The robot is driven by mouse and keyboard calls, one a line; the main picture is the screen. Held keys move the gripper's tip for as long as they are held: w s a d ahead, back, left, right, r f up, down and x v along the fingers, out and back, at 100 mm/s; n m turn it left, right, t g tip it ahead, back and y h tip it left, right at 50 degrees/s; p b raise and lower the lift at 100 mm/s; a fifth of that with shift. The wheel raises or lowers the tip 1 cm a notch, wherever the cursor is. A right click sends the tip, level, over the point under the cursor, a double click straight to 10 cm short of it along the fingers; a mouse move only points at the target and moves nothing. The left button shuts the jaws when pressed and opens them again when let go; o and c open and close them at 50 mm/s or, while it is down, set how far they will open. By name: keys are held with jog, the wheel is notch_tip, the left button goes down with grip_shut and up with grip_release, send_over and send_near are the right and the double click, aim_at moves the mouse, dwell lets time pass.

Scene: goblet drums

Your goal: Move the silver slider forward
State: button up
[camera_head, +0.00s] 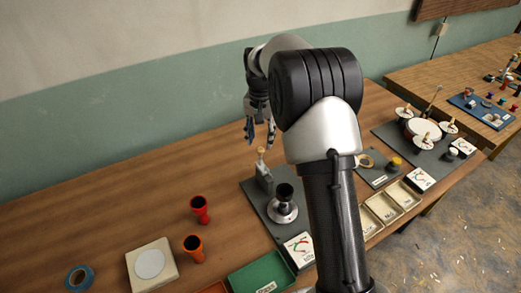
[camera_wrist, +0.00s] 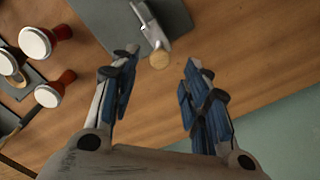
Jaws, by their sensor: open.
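A silver upright piece with a pale wooden knob, which looks like the silver slider (camera_head: 263,178), stands at the back edge of a dark grey board (camera_head: 252,200). It also shows at the top of the wrist view (camera_wrist: 149,25), with its round knob (camera_wrist: 159,61) between the lines of my fingertips. My gripper (camera_head: 260,134) is open and empty, pointing down above and just behind the knob. The two blue-padded fingers (camera_wrist: 160,68) are apart. I cannot tell the exact height gap. A black cup on a silver round base (camera_head: 283,212) stands on the same board.
Red (camera_head: 200,208) and orange (camera_head: 194,248) goblet drums stand to the left, near a white pad on a block (camera_head: 150,264) and blue tape (camera_head: 79,277). A green tray (camera_head: 262,276) lies in front. My arm hides part of the table right of the board.

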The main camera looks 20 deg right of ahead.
aim_at(261, 149)
jog(key=shift+f+b, duration=0.5)
jog(key=shift+f, duration=1.65)
jog(key=shift+c, duration=0.3)
grip_shut()
